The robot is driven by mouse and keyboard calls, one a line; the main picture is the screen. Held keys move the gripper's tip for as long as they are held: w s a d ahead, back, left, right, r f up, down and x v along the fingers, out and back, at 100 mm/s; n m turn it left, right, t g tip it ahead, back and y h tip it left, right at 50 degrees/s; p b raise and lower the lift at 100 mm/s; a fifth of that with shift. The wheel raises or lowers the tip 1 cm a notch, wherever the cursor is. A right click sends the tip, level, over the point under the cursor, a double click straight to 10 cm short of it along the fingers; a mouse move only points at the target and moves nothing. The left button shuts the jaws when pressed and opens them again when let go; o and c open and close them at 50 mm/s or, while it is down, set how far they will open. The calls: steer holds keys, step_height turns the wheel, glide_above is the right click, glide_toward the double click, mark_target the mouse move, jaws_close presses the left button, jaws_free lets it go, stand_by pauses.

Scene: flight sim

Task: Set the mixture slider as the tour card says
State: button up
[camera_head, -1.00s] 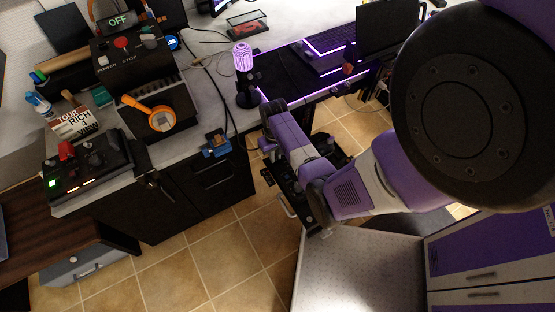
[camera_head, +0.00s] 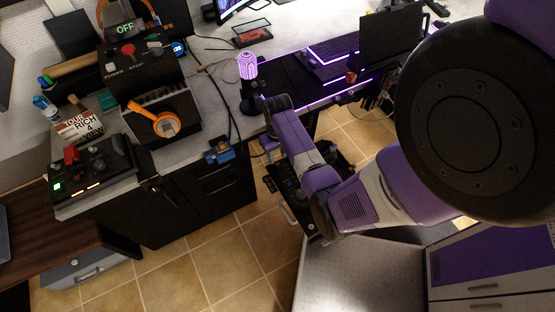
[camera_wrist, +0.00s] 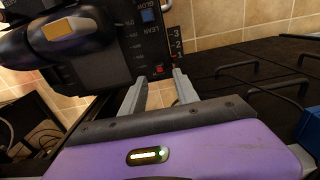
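The tour card (camera_head: 76,128) lies on the desk at the left in the head view; I read "TOUR RICH 4 VIEW" on it. In the wrist view a dark panel (camera_wrist: 136,48) carries the words "LEAN" and "GLOW", a blue switch (camera_wrist: 147,15) and a red square (camera_wrist: 158,70). A scale strip (camera_wrist: 174,45) marked 3, 2, 1 runs along its right edge. I cannot clearly make out the slider's knob or its setting. My gripper (camera_wrist: 160,88) is open and empty, its fingertips just below the panel's lower edge.
A black control box (camera_head: 92,168) with a red knob stands at the desk's left front. A dark surface with black wire handles (camera_wrist: 250,75) lies right of my gripper.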

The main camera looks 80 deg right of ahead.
steer(key=shift+r, duration=1.4)
steer(key=w+a+f+n+t+h, duration=0.1)
steer(key=a+f+n+t+h, duration=0.2)
steer(key=a, duration=0.8)
steer(key=s+a+r+n+t, duration=0.1)
steer(key=a+r+n+t, duration=0.4)
steer(key=a, duration=0.6)
steer(key=s+a+r+t+y, duration=0.1)
steer(key=a+r, duration=0.3)
steer(key=r, duration=0.5)
steer(key=s+a+r+n+t+y, duration=0.1)
steer(key=s+a+r+t, duration=0.2)
steer(key=r, duration=0.7)
steer(key=s+a+r+n+t+y, duration=0.1)
steer(key=s+a+r+t, duration=0.2)
steer(key=r, duration=0.6)
steer(key=shift+a+r, duration=0.2)
steer(key=shift+a, duration=0.9)
steer(key=shift+f, duration=0.1)
